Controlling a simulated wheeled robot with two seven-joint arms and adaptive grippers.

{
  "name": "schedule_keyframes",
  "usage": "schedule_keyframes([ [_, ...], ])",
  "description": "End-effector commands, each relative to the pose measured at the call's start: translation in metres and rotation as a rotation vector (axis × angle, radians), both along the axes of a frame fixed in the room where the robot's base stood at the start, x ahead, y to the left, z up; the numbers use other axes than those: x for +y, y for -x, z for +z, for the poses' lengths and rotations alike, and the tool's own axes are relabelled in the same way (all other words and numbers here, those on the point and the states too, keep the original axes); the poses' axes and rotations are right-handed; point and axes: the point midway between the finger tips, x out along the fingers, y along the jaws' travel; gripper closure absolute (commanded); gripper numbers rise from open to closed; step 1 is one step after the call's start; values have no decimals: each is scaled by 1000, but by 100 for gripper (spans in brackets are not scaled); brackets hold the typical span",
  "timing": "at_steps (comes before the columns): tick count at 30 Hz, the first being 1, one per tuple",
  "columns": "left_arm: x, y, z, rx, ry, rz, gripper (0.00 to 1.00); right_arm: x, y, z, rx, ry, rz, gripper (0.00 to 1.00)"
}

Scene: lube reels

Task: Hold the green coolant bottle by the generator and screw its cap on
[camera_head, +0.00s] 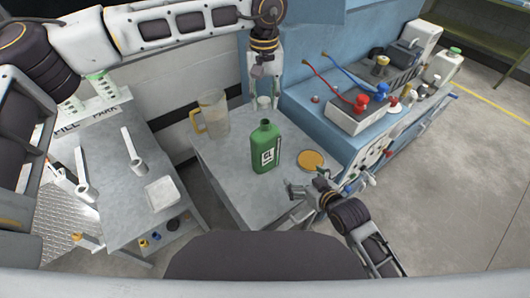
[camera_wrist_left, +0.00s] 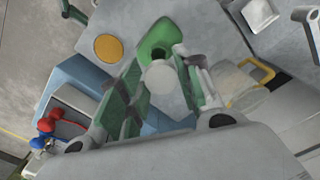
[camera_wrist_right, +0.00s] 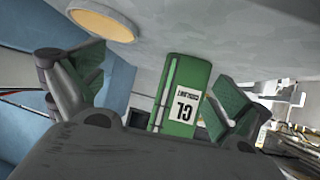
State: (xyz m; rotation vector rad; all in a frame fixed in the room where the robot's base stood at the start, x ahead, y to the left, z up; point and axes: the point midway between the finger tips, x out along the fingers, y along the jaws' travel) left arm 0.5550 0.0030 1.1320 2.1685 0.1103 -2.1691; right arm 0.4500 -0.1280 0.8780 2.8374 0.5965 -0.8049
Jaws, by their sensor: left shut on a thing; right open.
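The green coolant bottle (camera_head: 266,150) stands upright on the grey table (camera_head: 232,178), its mouth uncovered. It also shows in the left wrist view (camera_wrist_left: 158,40) and, with its white label, in the right wrist view (camera_wrist_right: 183,95). My left gripper (camera_head: 265,98) is shut on the white cap (camera_head: 264,103), behind and above the bottle mouth in the head view. The cap also shows between the fingers in the left wrist view (camera_wrist_left: 160,76). My right gripper (camera_head: 308,191) is open, in front and right of the bottle. In the right wrist view its fingers are spread with the bottle beyond them, apart from it.
A yellow-orange disc (camera_head: 311,160) lies on the table right of the bottle. A clear jug (camera_head: 213,112) with a yellow handle stands left. The blue machine (camera_head: 317,122) with red and blue cables borders the table's right. A metal workbench (camera_head: 125,190) is at the left.

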Motion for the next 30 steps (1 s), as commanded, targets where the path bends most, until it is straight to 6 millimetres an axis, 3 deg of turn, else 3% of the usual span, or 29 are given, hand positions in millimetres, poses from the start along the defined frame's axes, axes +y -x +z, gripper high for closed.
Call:
schedule_keyframes([
  [30,-2,1,2,0,0,2,75,43,-12,48,-341,-197,151,0],
])
